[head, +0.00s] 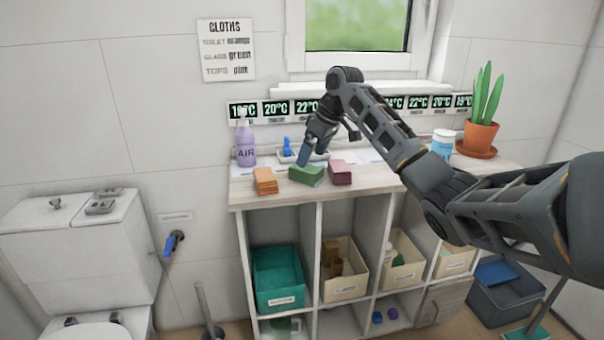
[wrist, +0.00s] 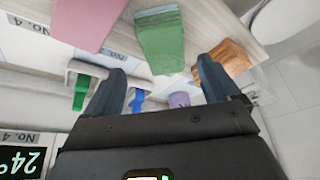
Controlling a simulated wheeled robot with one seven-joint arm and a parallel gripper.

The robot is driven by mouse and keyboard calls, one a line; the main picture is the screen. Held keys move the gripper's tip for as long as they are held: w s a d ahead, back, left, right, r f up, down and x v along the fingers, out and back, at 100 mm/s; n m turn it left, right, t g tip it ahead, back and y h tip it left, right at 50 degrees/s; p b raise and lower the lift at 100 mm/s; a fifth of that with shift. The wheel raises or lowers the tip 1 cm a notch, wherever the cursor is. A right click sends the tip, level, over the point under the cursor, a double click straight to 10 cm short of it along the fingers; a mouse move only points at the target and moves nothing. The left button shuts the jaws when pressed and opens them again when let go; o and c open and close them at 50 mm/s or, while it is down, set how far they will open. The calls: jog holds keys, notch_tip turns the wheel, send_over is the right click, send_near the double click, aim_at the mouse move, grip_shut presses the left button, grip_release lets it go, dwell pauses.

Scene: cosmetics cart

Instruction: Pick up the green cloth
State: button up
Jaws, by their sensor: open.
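The green cloth (head: 307,176) is a folded stack on the cart top, between an orange cloth (head: 265,181) and a pink cloth (head: 340,172). In the wrist view the green cloth (wrist: 160,40) lies just beyond the fingertips, roughly between them. My gripper (head: 313,160) points down just above and behind the green cloth in the head view. Its two fingers are apart and nothing is between them; they also show in the wrist view (wrist: 160,78). In the head view the fingers hide a small part of the cloth's back edge.
A purple bottle (head: 246,145) stands at the left, and a white tray (head: 290,156) with a blue item sits behind the gripper. A row of temperature displays (head: 276,108) lines the wall. A white tub (head: 442,143) and a potted plant (head: 481,135) stand at the right.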

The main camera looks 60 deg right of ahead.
aim_at(307, 167)
jog(key=x, duration=0.5)
jog(key=shift+a+f, duration=0.25)
jog(key=shift+f, duration=0.2)
jog(key=shift+c, duration=0.2)
jog(key=c, duration=1.1)
jog(key=shift+r, duration=0.1)
jog(key=shift+r, duration=0.5)
notch_tip(307, 167, up, 2)
jog(key=shift+r, duration=0.25)
jog(key=s+d+r, duration=0.6)
jog(key=s+r, duration=0.1)
jog(key=s, duration=0.3)
jog(key=shift+d+r+b, duration=0.15)
jog(key=shift+r+b, duration=0.05)
jog(key=shift+b, duration=0.1)
